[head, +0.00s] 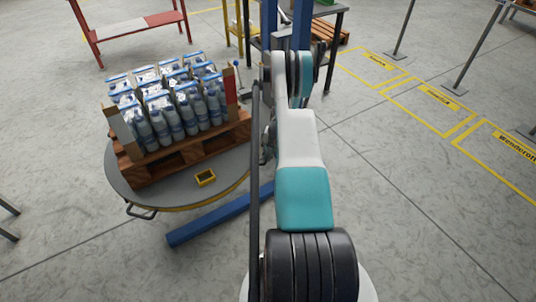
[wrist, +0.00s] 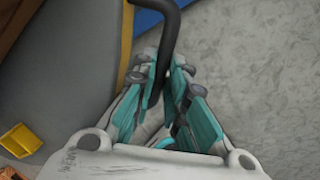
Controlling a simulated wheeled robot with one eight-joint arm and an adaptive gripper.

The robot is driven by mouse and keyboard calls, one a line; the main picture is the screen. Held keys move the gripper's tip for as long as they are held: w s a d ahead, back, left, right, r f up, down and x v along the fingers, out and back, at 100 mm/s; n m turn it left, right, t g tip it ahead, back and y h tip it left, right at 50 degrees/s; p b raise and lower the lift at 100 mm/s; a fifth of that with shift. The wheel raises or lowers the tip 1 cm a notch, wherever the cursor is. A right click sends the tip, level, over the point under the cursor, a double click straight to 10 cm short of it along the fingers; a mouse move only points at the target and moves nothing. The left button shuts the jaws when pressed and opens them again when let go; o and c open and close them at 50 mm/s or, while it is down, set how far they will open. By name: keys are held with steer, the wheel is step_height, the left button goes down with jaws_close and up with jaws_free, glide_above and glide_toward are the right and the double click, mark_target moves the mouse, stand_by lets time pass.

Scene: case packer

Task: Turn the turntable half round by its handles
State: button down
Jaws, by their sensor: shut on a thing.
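The turntable (head: 235,178) is a round grey disc with a yellow edge, left of my arm in the head view; its surface also shows in the wrist view (wrist: 75,60). One dark handle (head: 142,212) sticks out from its front left rim. Another dark, curved handle (wrist: 168,28) lies beside the yellow edge in the wrist view. My gripper (wrist: 162,80) has its teal fingers shut around this handle. In the head view my arm mostly hides the gripper and this handle.
A wooden pallet (head: 190,153) loaded with several bottles stands on the turntable. A small yellow box (head: 205,178) lies near the disc's front edge. A blue beam (head: 215,218) runs along the floor in front. Open floor with yellow marked bays (head: 430,105) lies right.

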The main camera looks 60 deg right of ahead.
steer(key=c, duration=1.6)
jaws_free()
steer(key=shift+r, duration=0.1)
step_height(320, 180, up, 12)
steer(key=s, duration=0.2)
steer(key=shift+s+d+f, duration=0.15)
steer(key=shift+d+f, duration=0.05)
steer(key=shift+d, duration=0.2)
